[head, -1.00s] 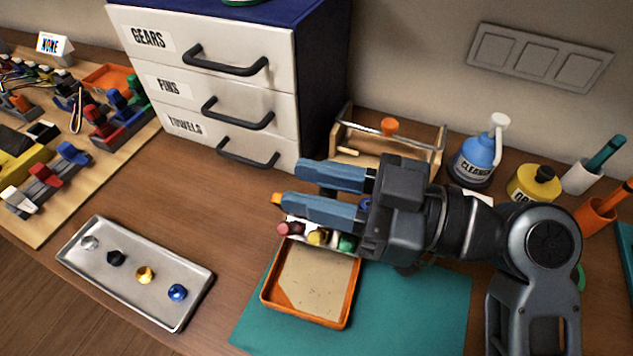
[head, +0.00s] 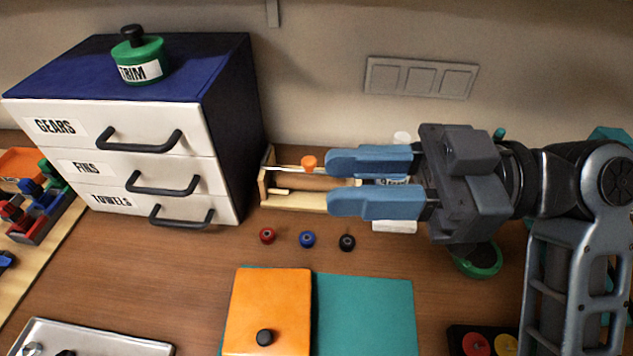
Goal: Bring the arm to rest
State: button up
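My gripper (head: 334,182) is in the head view at right of centre. Its two blue fingers point left and are parted, with nothing held between them. It hangs in the air in front of the wooden caddy (head: 290,202), covering part of it, and above the table (head: 180,270). My arm reaches in from the right edge. The task names no object other than the arm.
A drawer cabinet (head: 135,165) stands left, its drawers shut, with a green tub (head: 141,68) on top. Red (head: 267,235), blue (head: 307,239) and black (head: 347,242) knobs lie below the gripper. An orange piece (head: 268,300) overlaps the teal mat (head: 365,310). A metal tray (head: 95,335) is front left.

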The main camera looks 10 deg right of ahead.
jog(key=shift+s+d+r, duration=0.1)
jog(key=shift+d+r, duration=0.05)
jog(key=shift+d, duration=0.15)
notch_tip(320, 180, down, 12)
jog(key=d+m+t+h, duration=0.2)
jog(key=m+t+h, duration=0.45)
jog(key=m, duration=0.45)
jog(key=s+d+f+m+h, duration=0.2)
jog(key=s+f, duration=0.1)
jog(key=s+d+f+m+t+h, duration=0.1)
jog(key=s+d+f+m+h, duration=0.1)
jog(key=d+f+h, duration=0.1)
jog(key=s+d+f+m+t+h, duration=0.1)
jog(key=s+d+f+m+h, duration=0.1)
jog(key=s+f+h, duration=0.1)
jog(key=shift+s+d+f, duration=0.2)
jog(key=shift+s+f, duration=0.05)
jog(key=shift+s, duration=0.1)
jog(key=shift+t+h, duration=0.25)
jog(key=shift+h, duration=0.7)
jog(key=s, duration=0.1)
jog(key=s+d, duration=0.1)
jog(key=s, duration=0.1)
jog(key=s+d, duration=0.1)
jog(key=s, duration=0.1)
jog(key=s+r+n+t+h, duration=0.1)
jog(key=s+r, duration=0.3)
jog(key=s, duration=0.4)
jog(key=shift+s+r, duration=0.4)
